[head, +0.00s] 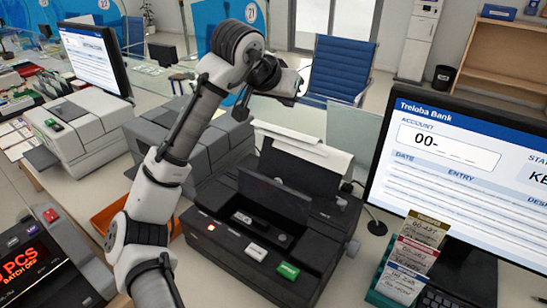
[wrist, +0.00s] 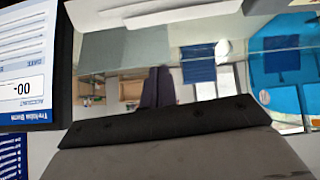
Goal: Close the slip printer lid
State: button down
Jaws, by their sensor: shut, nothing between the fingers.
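The slip printer (head: 315,243) is black and stands on the counter in the middle of the head view. Its lid (head: 273,196) is a dark flap, tilted up open, with the inside of the printer showing in front of it. White paper (head: 303,147) rises behind the lid. My gripper (head: 289,101) is above and behind the printer, near the top of the paper and apart from the lid. In the wrist view its dark fingers (wrist: 158,72) are together and empty. The wrist view does not clearly show the lid.
A bank monitor (head: 455,165) stands right of the printer, with a card holder (head: 385,283) before it. A grey machine (head: 212,150) is at the left, behind my arm. A glass partition (head: 352,130) and blue chair (head: 340,68) lie beyond.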

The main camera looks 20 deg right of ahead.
aim_at(274, 192)
jog(key=f+g+y, duration=0.1)
jog(key=f, duration=0.4)
jog(key=s+f+g+y+p, duration=0.1)
jog(key=f+y, duration=0.1)
jog(key=f, duration=0.3)
jog(key=s+f+g+y, duration=0.1)
jog(key=f+g+y, duration=0.1)
jog(key=f, duration=0.4)
jog(key=shift+s+d+p, duration=0.1)
jog(key=shift+s+p, duration=0.1)
jog(key=shift+p, duration=0.2)
jog(key=shift+s+a+r+p, duration=0.25)
jog(key=shift+s+a+p, duration=0.35)
jog(key=shift+s+a, duration=0.55)
jog(key=shift+s+a+f, duration=0.1)
jog(key=shift+s+a, duration=0.05)
jog(key=shift+a, duration=0.15)
